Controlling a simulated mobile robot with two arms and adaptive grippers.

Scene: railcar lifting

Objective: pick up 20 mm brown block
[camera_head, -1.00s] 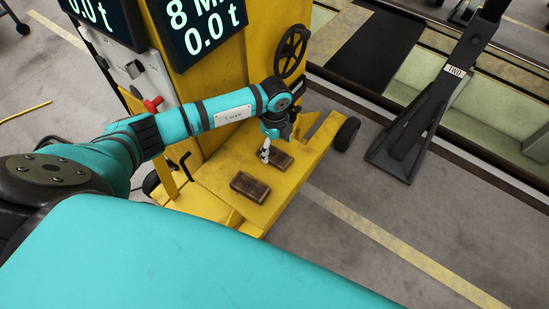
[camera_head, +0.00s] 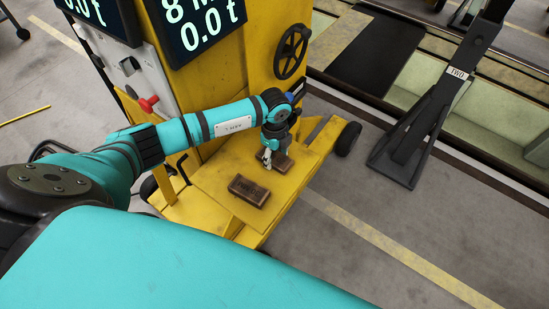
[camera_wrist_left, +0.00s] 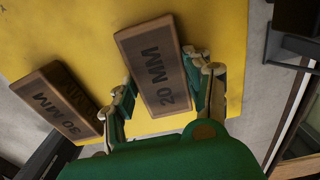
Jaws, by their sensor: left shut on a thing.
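The 20 mm brown block (camera_wrist_left: 155,58) lies on the yellow platform, its "20 MM" marking readable in the left wrist view. In the head view the same block (camera_head: 284,163) is partly hidden behind my gripper. My left gripper (camera_head: 268,160) reaches down to it from above. In the left wrist view the fingers of the left gripper (camera_wrist_left: 165,92) are on both long sides of the block, shut on it. The 30 mm brown block (camera_wrist_left: 58,100) lies beside it; in the head view it is the nearer block (camera_head: 249,190). My right gripper is not in view.
The yellow platform (camera_head: 215,184) belongs to a jack with a handwheel (camera_head: 292,51), a red knob (camera_head: 149,104) and displays reading 0.0 t. A black stand (camera_head: 409,140) is on the right. Grey floor lies clear between them.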

